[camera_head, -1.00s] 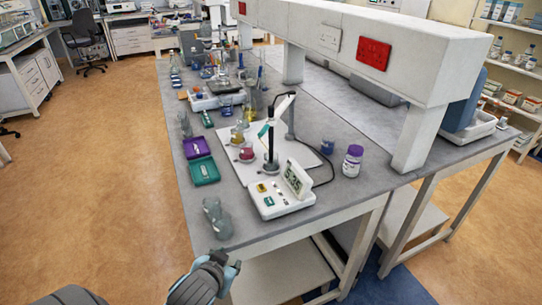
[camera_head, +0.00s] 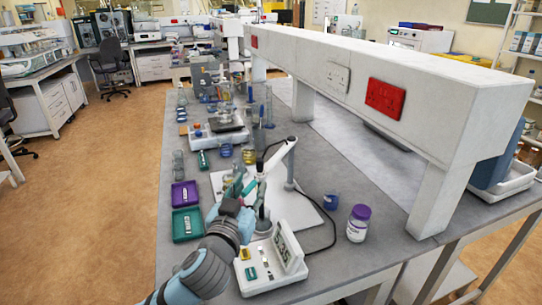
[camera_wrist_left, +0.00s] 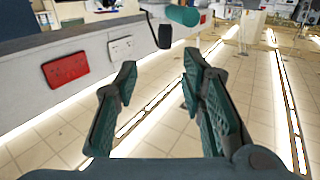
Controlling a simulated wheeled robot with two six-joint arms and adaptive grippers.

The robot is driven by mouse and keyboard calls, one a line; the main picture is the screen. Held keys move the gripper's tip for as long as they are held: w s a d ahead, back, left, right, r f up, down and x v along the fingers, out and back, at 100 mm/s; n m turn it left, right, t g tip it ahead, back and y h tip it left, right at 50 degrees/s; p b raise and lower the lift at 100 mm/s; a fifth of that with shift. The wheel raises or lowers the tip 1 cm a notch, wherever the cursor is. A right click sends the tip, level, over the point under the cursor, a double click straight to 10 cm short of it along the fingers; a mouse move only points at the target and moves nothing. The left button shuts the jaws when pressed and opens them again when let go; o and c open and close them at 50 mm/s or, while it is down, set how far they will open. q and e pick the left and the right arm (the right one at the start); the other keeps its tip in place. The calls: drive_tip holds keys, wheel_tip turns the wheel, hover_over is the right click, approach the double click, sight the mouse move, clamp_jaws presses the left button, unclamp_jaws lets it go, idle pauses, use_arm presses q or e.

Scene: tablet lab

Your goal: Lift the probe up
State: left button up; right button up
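A black piece and a teal cylinder (camera_wrist_left: 183,15) show beyond the fingertips there. I cannot tell whether a finger touches the probe. My right gripper is not in view.
A purple-capped jar (camera_head: 358,223) and a small blue beaker (camera_head: 330,201) stand to the right. A purple box (camera_head: 185,194) and a green box (camera_head: 187,224) lie to the left. Glassware stands farther back. A white overhead shelf (camera_head: 380,75) runs along the bench.

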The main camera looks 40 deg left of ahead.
sight(258, 161)
use_arm(q)
drive_tip(key=x, duration=1.2)
drive_tip(key=shift+a+r+p, duration=0.25)
drive_tip(key=shift+a+p, duration=0.05)
drive_tip(key=shift+s+r, duration=0.15)
drive_tip(key=shift+s, duration=0.1)
drive_tip(key=shift+c, duration=0.9)
clamp_jaws()
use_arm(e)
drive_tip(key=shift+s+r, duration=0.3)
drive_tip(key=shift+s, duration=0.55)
